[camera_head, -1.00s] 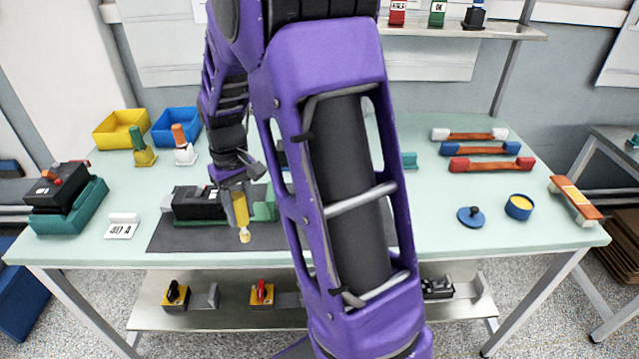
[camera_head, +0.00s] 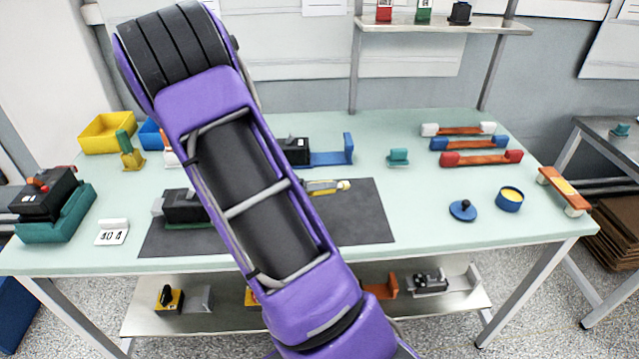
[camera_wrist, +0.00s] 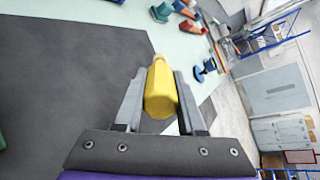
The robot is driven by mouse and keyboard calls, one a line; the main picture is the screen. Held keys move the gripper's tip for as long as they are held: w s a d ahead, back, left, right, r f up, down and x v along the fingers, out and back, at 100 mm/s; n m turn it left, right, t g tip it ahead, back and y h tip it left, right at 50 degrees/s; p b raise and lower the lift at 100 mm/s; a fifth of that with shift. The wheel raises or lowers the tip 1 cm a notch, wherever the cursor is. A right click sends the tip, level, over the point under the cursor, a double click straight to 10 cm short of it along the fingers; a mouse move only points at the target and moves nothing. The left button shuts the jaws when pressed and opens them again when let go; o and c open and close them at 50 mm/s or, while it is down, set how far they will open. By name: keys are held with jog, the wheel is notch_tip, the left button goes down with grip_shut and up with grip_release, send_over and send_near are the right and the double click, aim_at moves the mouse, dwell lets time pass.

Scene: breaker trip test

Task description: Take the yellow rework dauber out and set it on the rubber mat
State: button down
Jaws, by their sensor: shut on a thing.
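The yellow dauber (camera_head: 322,188) shows at the right side of my arm in the head view, lying roughly level with its pale tip pointing right. It is over the right part of the dark rubber mat (camera_head: 360,220), near the back edge; I cannot tell whether it touches. In the wrist view the yellow dauber (camera_wrist: 160,92) is between the two fingers of my gripper (camera_wrist: 160,80), which is shut on it. The mat (camera_wrist: 60,75) fills the left of that view. My forearm hides the gripper in the head view.
A black device (camera_head: 183,206) stands on the mat's left part. A black and blue fixture (camera_head: 330,155) is behind the mat. A teal block (camera_head: 398,158), a blue lid (camera_head: 463,210) and a blue tin (camera_head: 509,199) stand to the right. The mat's right front is clear.

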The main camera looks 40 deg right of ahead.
jog(key=n+t, duration=0.1)
jog(key=w+n+t, duration=0.1)
jog(key=t, duration=0.1)
jog(key=shift+w+d+h, duration=0.2)
jog(key=shift+d+h, duration=0.15)
jog(key=shift+h, duration=0.05)
jog(key=shift+n, duration=0.3)
jog(key=shift+w+f, duration=0.15)
jog(key=shift+f, duration=2.25)
jog(key=shift+f+b, duration=0.7)
jog(key=shift+f, duration=0.3)
jog(key=shift+c, duration=2.1)
grip_release()
jog(key=shift+a, duration=0.1)
jog(key=v, duration=1.7)
jog(key=shift+s+a+f+p, duration=0.1)
jog(key=shift+s+f+p, duration=0.05)
jog(key=shift+s+p, duration=0.2)
